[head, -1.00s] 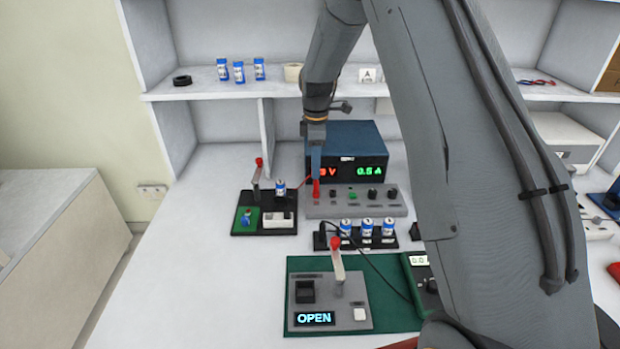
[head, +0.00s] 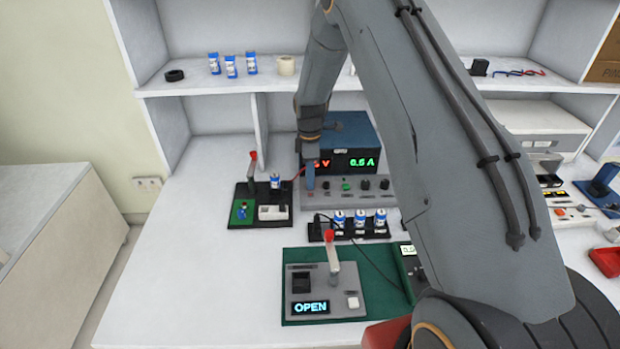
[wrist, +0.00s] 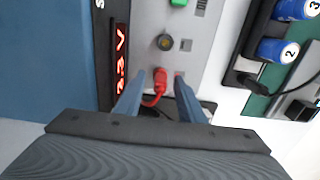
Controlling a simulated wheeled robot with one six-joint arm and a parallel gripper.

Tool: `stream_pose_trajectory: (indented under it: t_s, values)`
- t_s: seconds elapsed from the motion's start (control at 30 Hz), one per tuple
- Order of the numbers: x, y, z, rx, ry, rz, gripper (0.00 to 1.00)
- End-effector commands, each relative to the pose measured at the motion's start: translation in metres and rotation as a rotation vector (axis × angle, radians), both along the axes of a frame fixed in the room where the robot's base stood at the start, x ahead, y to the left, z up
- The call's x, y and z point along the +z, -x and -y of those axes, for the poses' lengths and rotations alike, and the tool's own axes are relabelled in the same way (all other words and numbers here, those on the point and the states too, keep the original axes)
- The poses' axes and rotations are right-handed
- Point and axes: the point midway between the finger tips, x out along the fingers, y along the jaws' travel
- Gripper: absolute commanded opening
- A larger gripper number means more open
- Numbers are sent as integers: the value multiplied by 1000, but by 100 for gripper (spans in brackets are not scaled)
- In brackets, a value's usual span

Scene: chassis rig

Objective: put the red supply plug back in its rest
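The red supply plug (wrist: 160,76) shows in the wrist view at the grey supply panel (wrist: 198,35), with its red lead curving back. My gripper (wrist: 160,78) has its two blue fingers on either side of the plug, with a gap visible on each side, so it is open around it. In the head view my gripper (head: 310,185) points down at the left end of the grey panel, and the plug is hidden there. I cannot make out which part is the rest.
The blue supply box (head: 352,128) stands right behind my gripper. A black tray (head: 240,222) with a lever is to the left, a battery holder (head: 350,236) in front, and a green board (head: 292,268) nearer. The bench at front left is clear.

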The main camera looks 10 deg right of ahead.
Motion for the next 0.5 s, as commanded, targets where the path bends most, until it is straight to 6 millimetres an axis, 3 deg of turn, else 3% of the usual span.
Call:
stream_pose_trajectory:
  t_s: [0.13, 0.37, 0.5]
  values:
    - [0, 0, 0, -1, 0, 0, 36]
    - [0, 0, 1, -1, 0, 0, 0]
    - [0, 0, 1, -1, 0, 0, 0]
